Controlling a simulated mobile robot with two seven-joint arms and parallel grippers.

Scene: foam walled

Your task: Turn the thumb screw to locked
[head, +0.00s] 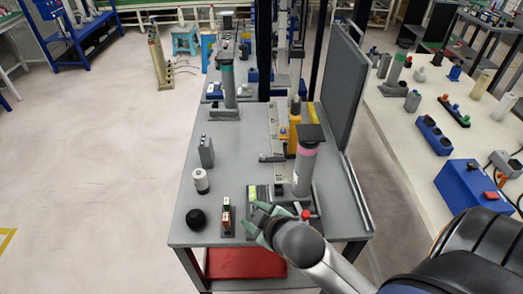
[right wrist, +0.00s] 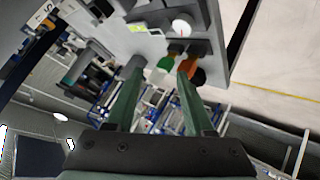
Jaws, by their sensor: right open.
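No part is plainly marked as the thumb screw. The likeliest is a short white cylinder (head: 201,181) standing on the grey bench (head: 230,140). The right wrist view shows a white round top with a thin red line (right wrist: 181,27), which seems to be the same part. I cannot read a locked mark. My right gripper (head: 252,217) is open and empty over the bench's near part, to the right of the white cylinder and apart from it. Its two green fingers show in the right wrist view (right wrist: 161,70). My left gripper is not in view.
A black round knob (head: 196,219) and a small orange-and-green block (head: 227,216) stand near the bench's front edge. A pink-ringed column (head: 304,165) stands right of the gripper. A grey upright panel (head: 343,85) bounds the right side. The bench's left middle has free room.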

